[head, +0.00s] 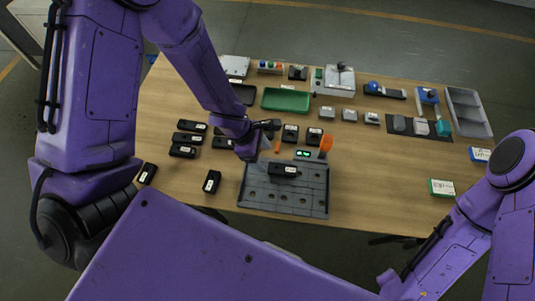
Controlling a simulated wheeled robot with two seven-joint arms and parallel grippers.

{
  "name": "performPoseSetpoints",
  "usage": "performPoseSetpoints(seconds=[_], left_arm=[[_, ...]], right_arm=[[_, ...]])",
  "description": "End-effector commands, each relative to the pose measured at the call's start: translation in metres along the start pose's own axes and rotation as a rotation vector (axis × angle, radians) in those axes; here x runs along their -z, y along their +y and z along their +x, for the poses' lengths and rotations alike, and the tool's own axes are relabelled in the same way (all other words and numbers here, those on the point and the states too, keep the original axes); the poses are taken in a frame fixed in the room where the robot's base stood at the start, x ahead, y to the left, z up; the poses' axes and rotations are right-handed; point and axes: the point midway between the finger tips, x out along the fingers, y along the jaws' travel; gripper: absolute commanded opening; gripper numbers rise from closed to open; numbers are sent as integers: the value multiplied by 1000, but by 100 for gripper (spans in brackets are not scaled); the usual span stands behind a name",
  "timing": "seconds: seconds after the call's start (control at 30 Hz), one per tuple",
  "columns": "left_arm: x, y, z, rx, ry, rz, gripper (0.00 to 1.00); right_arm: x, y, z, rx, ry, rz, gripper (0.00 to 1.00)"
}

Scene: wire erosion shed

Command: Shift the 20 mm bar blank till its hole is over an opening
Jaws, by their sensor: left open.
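A black bar blank (284,170) with a small white label lies on the grey plate (257,199), near its upper middle. The label is too small to read, so I cannot tell its size marking. The plate has a row of dark round openings along its front part. The bar's own hole cannot be made out. My left gripper (267,143) is open, just behind and left of the bar, and appears apart from it. My right arm comes in at the right, but its gripper is out of view.
Several other labelled black blocks lie left of the plate, including one close by (212,181). An orange-topped item (326,144) and a small green display (303,154) stand at the plate's back edge. A green tray (286,99) lies further back. The table right of the plate is mostly clear.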

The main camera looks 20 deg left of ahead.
Motion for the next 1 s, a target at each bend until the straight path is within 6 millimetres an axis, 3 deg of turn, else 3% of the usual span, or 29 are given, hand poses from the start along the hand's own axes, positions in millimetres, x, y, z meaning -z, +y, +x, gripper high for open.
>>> performPoseSetpoints(seconds=[0.03, 0.17, 0.4, 0.6, 0.87, 1.0], left_arm=[[3, 1, 16, 2, 3, 0, 72], [3, 1, 43, 5, 4, 2, 72], [1, 1, 78, 5, 5, 1, 72], [1, 1, 91, 3, 2, 0, 72], [1, 2, 92, 2, 2, 0, 72], [1, 2, 92, 2, 2, -1, 27]], right_arm=[[-3, -1, 9, 1, 1, 0, 43], [-6, -2, 18, 1, 2, 1, 43], [-6, -2, 16, 1, 2, 1, 43], [-6, -2, 16, 1, 2, 1, 43], [-5, -2, 16, 1, 3, 1, 43], [-5, -2, 16, 1, 2, 1, 43]])
